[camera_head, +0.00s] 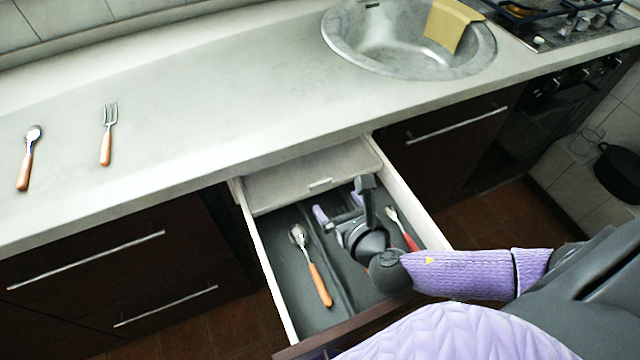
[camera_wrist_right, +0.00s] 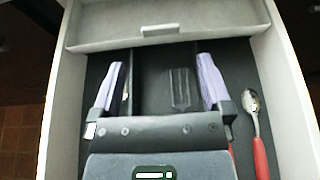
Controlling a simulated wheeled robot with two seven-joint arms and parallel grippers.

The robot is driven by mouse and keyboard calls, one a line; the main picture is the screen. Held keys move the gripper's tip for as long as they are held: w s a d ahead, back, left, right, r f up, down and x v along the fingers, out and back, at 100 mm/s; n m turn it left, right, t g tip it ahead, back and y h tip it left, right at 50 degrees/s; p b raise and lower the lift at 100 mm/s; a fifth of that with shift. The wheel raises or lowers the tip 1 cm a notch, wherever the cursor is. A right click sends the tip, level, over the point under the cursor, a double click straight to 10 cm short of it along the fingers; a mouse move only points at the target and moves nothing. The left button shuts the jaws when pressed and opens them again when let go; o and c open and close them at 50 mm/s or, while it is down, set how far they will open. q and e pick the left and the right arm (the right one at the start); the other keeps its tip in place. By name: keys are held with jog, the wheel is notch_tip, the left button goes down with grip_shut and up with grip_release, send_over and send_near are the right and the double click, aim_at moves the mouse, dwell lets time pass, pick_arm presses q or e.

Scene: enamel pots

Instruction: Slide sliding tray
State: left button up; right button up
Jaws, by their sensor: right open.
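The sliding tray (camera_head: 285,187) is a pale grey tray across the back of the open drawer (camera_head: 270,270). Its small front handle (camera_head: 319,184) faces me, and also shows at the top of the right wrist view (camera_wrist_right: 160,30). My right gripper (camera_head: 338,208) is inside the drawer, in front of the tray. In the wrist view its two purple fingers (camera_wrist_right: 160,76) are spread apart with nothing held between them. The handle lies beyond the fingertips, roughly centred between them, and they appear apart from it. My left gripper is not in view.
An orange-handled spoon (camera_head: 312,265) lies left of the drawer divider. A red-handled utensil (camera_head: 402,229) lies on the right. A spoon (camera_head: 27,160) and a fork (camera_head: 107,135) are on the counter (camera_head: 200,110), with a sink (camera_head: 400,50) behind. Drawer walls flank my gripper.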

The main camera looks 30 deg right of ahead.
aim_at(322, 184)
jog(key=b+x, duration=0.2)
jog(key=x, duration=0.4)
jog(key=shift+w+f, duration=0.1)
jog(key=shift+f, duration=0.1)
jog(key=shift+w+f+b, duration=0.15)
jog(key=shift+w+b, duration=0.15)
jog(key=shift+w, duration=0.35)
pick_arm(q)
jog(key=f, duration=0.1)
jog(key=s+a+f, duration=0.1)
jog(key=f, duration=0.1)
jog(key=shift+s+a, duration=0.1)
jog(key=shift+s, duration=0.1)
pick_arm(e)
grip_shut()
